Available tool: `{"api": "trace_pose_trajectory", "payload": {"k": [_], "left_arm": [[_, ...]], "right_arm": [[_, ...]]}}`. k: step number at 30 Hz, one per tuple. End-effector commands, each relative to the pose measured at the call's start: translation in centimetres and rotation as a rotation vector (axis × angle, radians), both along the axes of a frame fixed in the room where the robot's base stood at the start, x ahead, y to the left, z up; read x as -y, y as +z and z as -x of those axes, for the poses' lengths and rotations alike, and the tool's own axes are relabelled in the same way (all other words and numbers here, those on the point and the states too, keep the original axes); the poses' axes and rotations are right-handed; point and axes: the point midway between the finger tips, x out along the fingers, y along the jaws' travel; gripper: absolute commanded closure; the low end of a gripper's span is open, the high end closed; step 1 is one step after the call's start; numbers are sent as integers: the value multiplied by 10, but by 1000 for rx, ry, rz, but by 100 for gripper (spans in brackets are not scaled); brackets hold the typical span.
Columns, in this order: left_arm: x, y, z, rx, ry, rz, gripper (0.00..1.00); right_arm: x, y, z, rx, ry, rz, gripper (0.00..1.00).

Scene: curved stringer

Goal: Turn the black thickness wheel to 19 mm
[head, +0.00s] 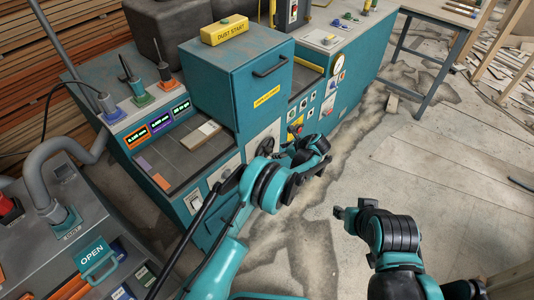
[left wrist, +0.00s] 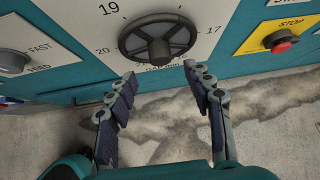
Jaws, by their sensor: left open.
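The black thickness wheel (left wrist: 158,40) is on a pale panel with printed numbers; 19 shows at its upper left, 20 at its left and 17 at its right. I cannot tell which number it is set to. In the left wrist view my left gripper (left wrist: 160,72) is open, with its two fingers apart just below and in front of the wheel, nothing between them. In the head view my left gripper (head: 306,168) is near the machine's front and partly covers the panel. My right gripper (head: 342,212) is out over the floor, away from the machine; its jaws are too small to read.
A yellow stop plate with a red button (left wrist: 281,41) is right of the wheel, and a feed knob (left wrist: 12,62) is at its left. The teal cabinet (head: 240,75) stands behind. A grey-blue bench (head: 440,65) is at the back right.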

Motion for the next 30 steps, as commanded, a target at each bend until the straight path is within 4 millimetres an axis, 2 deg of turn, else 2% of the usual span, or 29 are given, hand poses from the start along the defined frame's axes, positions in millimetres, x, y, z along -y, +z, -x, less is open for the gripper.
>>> {"api": "trace_pose_trajectory", "payload": {"k": [12,21,22,23,27,30], "left_arm": [[-35,-47,-28,0,3,3,49],[-38,-49,-32,1,1,3,49],[-38,-49,-32,1,1,3,51],[-38,-49,-32,1,1,3,59],[-38,-49,-32,1,1,3,96],[-38,-49,-32,1,1,3,99]], "right_arm": [[0,-27,0,0,0,0,60],[0,-27,0,0,0,0,60],[0,-27,0,0,0,0,60],[0,-27,0,0,0,0,60],[0,-27,0,0,0,0,60],[0,-27,0,0,0,0,60]]}}
